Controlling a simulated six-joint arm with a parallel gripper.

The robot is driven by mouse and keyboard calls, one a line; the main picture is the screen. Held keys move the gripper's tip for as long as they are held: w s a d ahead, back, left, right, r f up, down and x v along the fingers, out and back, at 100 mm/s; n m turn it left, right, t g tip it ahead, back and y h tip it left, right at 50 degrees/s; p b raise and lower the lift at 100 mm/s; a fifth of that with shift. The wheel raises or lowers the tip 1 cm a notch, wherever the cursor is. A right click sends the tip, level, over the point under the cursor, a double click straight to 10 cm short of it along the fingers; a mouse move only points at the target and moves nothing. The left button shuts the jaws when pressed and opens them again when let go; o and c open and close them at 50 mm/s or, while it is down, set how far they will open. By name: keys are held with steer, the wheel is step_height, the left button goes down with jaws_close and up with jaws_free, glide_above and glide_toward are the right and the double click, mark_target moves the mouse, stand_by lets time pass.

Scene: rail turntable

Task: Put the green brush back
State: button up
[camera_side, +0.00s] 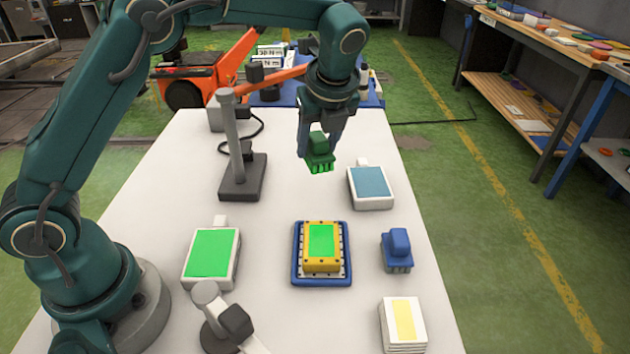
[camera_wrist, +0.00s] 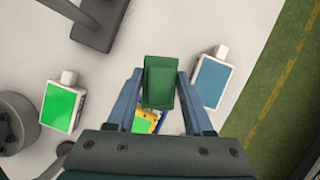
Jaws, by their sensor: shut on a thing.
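The green brush (camera_side: 319,158) has a dark green handle and bright green bristles pointing down. My gripper (camera_side: 320,140) is shut on its handle and holds it above the white table, toward the far side. In the wrist view the green brush (camera_wrist: 160,82) sits between the two blue fingers of my gripper (camera_wrist: 160,88). A white holder with a green pad (camera_side: 211,252) lies at the left of the table; it also shows in the wrist view (camera_wrist: 61,106). A white holder with a blue pad (camera_side: 370,184) lies to the right of the held brush. Neither pad has a brush on it.
A yellow block with a green top (camera_side: 322,241) sits on a blue tray (camera_side: 321,283) mid-table. A blue brush (camera_side: 397,250) stands to its right. A white pad stack with a yellow stripe (camera_side: 403,324) lies front right. A grey post stand (camera_side: 242,178) rises at the back left.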

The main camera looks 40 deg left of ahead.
steer(key=a+f+m, duration=0.1)
steer(key=w+a+f+m, duration=0.1)
steer(key=a+f, duration=0.1)
steer(key=w+a+f+m+t+h, duration=0.1)
steer(key=a+f, duration=0.1)
steer(key=shift+w+m, duration=0.25)
steer(key=shift+m, duration=0.15)
steer(key=shift+f, duration=2.25)
steer(key=shift+f, duration=0.15)
steer(key=o, duration=1.2)
